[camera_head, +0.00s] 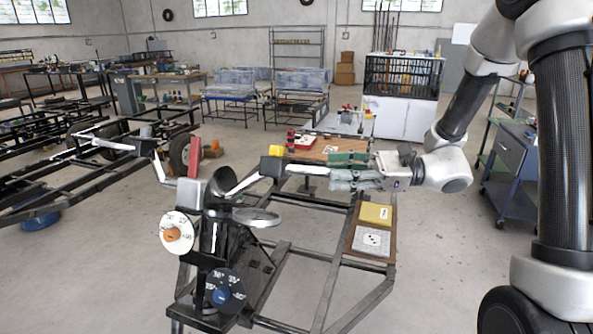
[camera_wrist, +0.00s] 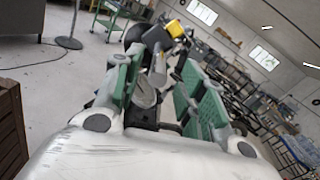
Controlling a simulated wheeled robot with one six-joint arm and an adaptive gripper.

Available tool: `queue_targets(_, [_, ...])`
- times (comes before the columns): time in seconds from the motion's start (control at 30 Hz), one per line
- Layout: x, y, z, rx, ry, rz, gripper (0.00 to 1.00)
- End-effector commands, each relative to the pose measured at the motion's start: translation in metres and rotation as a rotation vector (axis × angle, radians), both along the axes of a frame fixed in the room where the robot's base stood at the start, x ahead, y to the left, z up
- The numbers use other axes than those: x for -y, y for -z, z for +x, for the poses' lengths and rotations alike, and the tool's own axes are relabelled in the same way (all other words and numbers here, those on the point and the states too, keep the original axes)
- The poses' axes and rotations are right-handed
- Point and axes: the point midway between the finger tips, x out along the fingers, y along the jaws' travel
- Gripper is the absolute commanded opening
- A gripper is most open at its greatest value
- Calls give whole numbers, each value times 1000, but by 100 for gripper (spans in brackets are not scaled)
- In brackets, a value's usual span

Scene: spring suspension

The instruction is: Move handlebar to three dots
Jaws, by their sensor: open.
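The handlebar (camera_head: 310,170) is a light bar running right from a dark joint with a yellow block (camera_head: 276,151) on the dark central column (camera_head: 215,250). A second light arm with a red upright block (camera_head: 194,157) is on the left side. My gripper (camera_head: 330,172) comes from the right, with its green-padded fingers apart near the bar's right end. In the wrist view, the yellow block (camera_wrist: 175,29) and dark and grey parts show between the open fingers (camera_wrist: 160,90); contact cannot be told. A white plate with black dots (camera_head: 371,241) lies on the frame's right; its exact marks are small.
A yellow plate (camera_head: 375,214) lies just behind the dotted plate. A red-and-white plate (camera_head: 302,142) and a small white plate (camera_head: 333,150) lie on a wooden board behind the bar. Round dials (camera_head: 177,232) are on the column's front.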

Motion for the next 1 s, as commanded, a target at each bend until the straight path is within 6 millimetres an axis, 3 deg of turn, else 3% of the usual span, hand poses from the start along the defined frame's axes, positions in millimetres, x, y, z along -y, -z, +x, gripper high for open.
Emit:
queue_targets(0.4, [-63,0,1,1,-4,-2,41])
queue_targets(0.8, [-74,0,2,1,-1,-1,41])
queue_targets(1.0, [-74,0,2,1,-1,-2,4])
